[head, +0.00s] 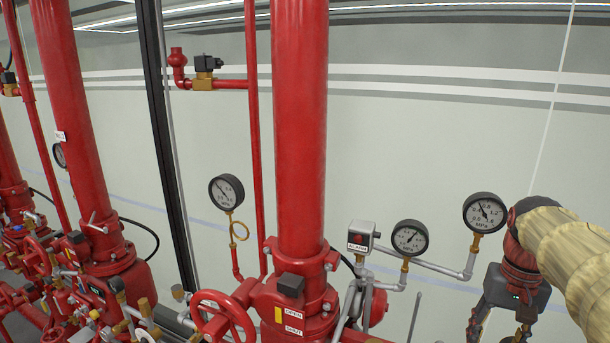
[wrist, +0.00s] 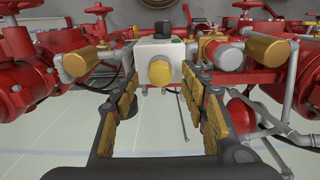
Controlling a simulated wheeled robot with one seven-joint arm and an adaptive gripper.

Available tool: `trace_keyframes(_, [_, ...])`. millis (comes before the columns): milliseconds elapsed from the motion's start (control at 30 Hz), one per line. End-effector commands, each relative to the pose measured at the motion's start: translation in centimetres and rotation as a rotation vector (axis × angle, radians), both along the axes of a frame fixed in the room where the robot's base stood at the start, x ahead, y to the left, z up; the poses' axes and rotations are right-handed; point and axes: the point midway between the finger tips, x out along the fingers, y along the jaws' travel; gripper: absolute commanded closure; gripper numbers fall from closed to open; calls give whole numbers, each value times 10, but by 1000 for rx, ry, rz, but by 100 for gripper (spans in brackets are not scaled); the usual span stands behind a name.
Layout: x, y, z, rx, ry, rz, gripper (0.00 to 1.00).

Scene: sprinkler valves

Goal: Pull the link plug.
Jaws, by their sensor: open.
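No part in view is clearly marked as the link plug. In the wrist view a white box (wrist: 160,50) with a yellow round cap (wrist: 160,71) on its front lies straight ahead, between and beyond my fingertips. A black piece (wrist: 162,30) sits on top of the box. My gripper (wrist: 160,84) is open, with nothing between its tan-padded fingers and a visible gap on both sides of the cap. In the head view my gripper (head: 499,322) is at the lower right, partly cut off by the bottom edge. A small box labelled ALARM (head: 362,235) stands left of it.
Two pressure gauges (head: 410,238) (head: 485,212) stand on grey pipes between the ALARM box and my arm. A thick red riser (head: 299,130) and a red handwheel (head: 222,318) are farther left. In the wrist view, brass-ended fittings (wrist: 268,50) and red pipes flank the white box.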

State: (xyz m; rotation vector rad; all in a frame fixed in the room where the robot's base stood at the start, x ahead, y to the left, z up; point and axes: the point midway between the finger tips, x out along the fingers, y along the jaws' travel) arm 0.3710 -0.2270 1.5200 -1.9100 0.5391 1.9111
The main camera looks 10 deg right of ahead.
Motion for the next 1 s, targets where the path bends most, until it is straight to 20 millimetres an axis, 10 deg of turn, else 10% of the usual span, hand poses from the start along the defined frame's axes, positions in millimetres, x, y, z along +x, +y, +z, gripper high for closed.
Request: trace_keyframes(1000, [0, 0, -22, -1, -1, 0, 56])
